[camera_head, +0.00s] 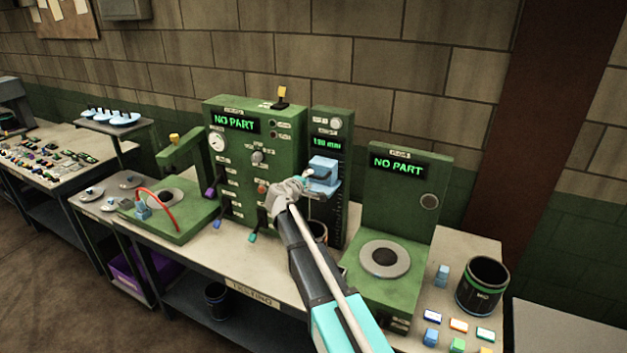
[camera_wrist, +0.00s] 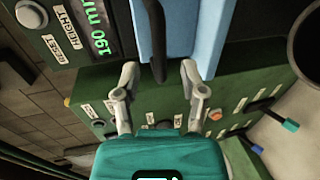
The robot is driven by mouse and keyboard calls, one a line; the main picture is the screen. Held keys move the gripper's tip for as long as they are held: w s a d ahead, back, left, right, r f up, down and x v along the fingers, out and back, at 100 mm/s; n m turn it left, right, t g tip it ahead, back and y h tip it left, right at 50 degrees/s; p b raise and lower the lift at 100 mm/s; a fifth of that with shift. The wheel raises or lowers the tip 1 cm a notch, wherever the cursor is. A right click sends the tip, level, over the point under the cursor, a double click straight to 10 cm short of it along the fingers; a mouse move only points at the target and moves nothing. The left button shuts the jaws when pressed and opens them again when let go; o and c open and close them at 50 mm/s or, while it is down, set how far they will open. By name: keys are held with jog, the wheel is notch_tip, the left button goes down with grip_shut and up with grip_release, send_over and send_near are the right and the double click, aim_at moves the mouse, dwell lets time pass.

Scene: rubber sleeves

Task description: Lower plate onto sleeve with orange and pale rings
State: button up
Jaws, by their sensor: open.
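The height gauge has a blue carriage block (camera_head: 322,168) on a dark green column (camera_head: 333,125). A flat plate (camera_head: 328,190) sits just below the block. The wrist view shows the blue block (camera_wrist: 205,35) close up, with a dark bar handle (camera_wrist: 157,45) in front of it. My gripper (camera_head: 296,184) is beside the block; in the wrist view its fingers (camera_wrist: 159,74) are open, spread either side of the handle's lower end. A dark sleeve (camera_head: 318,231) stands below the plate, with a gap between, partly hidden by my arm. Its ring colours cannot be made out.
The gauge display (camera_wrist: 98,28) reads 190 mm. A green test panel (camera_head: 235,150) with levers stands left, a green station with a round seat (camera_head: 385,258) right. A black sleeve with green bands (camera_head: 482,287) and small coloured blocks occupy the bench's right end.

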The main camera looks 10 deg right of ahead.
aim_at(313, 177)
jog(key=shift+b+x, duration=0.3)
jog(key=shift+x, duration=1.6)
jog(key=shift+c, duration=0.3)
grip_shut()
